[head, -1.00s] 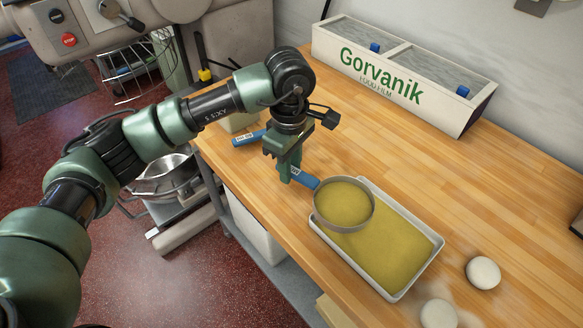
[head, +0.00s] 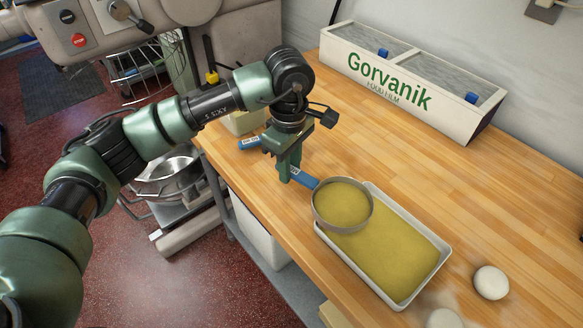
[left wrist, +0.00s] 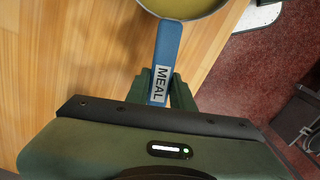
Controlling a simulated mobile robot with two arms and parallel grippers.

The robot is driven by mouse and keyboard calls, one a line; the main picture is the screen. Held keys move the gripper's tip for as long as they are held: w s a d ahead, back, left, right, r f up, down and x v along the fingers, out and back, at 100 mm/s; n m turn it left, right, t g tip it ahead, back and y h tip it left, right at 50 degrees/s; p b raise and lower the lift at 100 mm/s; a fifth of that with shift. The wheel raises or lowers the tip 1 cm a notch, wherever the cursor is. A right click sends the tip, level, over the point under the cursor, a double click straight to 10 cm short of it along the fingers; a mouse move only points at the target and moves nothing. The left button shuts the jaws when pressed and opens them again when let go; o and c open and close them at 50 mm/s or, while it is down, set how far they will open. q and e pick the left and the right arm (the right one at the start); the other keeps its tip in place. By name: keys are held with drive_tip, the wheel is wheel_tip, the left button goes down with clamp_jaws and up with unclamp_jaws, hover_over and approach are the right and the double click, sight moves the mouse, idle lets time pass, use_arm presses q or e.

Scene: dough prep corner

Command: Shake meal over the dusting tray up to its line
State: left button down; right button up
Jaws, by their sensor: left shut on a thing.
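My left gripper (head: 290,172) is shut on the blue handle of a round sieve (head: 343,204). The handle (left wrist: 168,48) reads "MEAL" in the left wrist view, between the green fingers. The sieve holds yellow meal and is over the far left corner of the dusting tray (head: 447,247). The tray is a pale, shallow rectangle, and yellow meal (head: 390,252) covers its floor. I cannot make out a fill line in it. My right gripper is not in view.
Pale dough balls (head: 490,282) lie right of and in front of the tray. A "Gorvanik" food film box (head: 400,84) stands against the wall. Another blue handle (head: 250,143) lies behind my gripper, by a pale container (head: 243,122). The bench's middle right is clear.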

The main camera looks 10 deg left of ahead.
use_arm(q)
drive_tip(key=shift+w+a+b, duration=0.3)
drive_tip(key=shift+w+a, duration=0.1)
drive_tip(key=shift+a, duration=0.35)
drive_tip(key=shift+w+a+b, duration=0.35)
drive_tip(key=shift+w+a, duration=0.05)
drive_tip(key=shift+a, duration=0.3)
drive_tip(key=shift+w+a+b, duration=0.3)
drive_tip(key=shift+w+a, duration=0.1)
drive_tip(key=shift+a, duration=0.35)
idle(0.8)
idle(0.3)
drive_tip(key=s+a+m, duration=0.2)
drive_tip(key=s+m, duration=0.4)
drive_tip(key=s, duration=0.2)
drive_tip(key=s+a+m, duration=0.1)
drive_tip(key=s+m, duration=0.6)
drive_tip(key=s, duration=0.1)
drive_tip(key=shift+s+a+f, duration=0.35)
drive_tip(key=shift+s+a, duration=0.05)
